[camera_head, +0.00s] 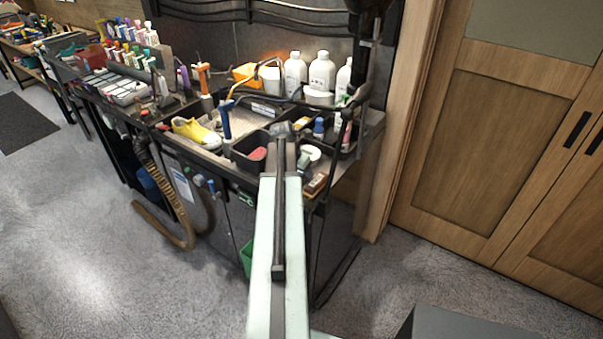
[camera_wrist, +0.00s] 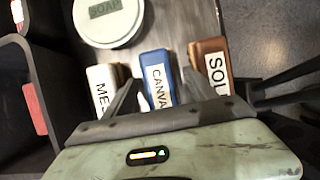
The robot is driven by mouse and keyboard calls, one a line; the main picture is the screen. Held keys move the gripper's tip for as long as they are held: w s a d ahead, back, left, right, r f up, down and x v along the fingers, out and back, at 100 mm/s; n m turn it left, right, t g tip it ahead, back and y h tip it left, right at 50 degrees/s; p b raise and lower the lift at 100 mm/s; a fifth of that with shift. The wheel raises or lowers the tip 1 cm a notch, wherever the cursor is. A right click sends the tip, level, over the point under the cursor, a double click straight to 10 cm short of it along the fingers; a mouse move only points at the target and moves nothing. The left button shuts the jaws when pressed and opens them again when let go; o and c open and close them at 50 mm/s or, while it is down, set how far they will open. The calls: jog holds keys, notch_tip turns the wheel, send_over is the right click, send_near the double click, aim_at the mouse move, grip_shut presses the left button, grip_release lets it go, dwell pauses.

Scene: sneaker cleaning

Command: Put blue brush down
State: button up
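The blue brush (camera_wrist: 160,78), labelled CANVAS, rests on the worktop in the wrist view. It stands in a row between a white-labelled brush (camera_wrist: 103,88) marked ME and a brown brush (camera_wrist: 210,68) marked SOL. My gripper (camera_wrist: 162,77) is low over the row, with one dark finger on each side of the blue brush. The fingers look spread, with narrow gaps beside the brush. In the head view I cannot make out the blue brush or my fingertips; my arm covers much of that spot.
A round soap tin (camera_wrist: 108,20) lies just beyond the brushes. A dark bin (camera_head: 250,153) with a red item stands to the left. A yellow shoe (camera_head: 196,132) sits farther left, and white bottles (camera_head: 321,73) line the back. The worktop's right edge is close to the brown brush.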

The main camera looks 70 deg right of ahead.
jog(key=shift+r, duration=0.1)
jog(key=shift+r+p, duration=0.25)
jog(key=shift+p, duration=0.1)
jog(key=p+v, duration=1)
jog(key=v, duration=0.1)
jog(key=shift+a+r+p, duration=0.25)
jog(key=shift+r+p, duration=0.05)
jog(key=shift+p, duration=0.1)
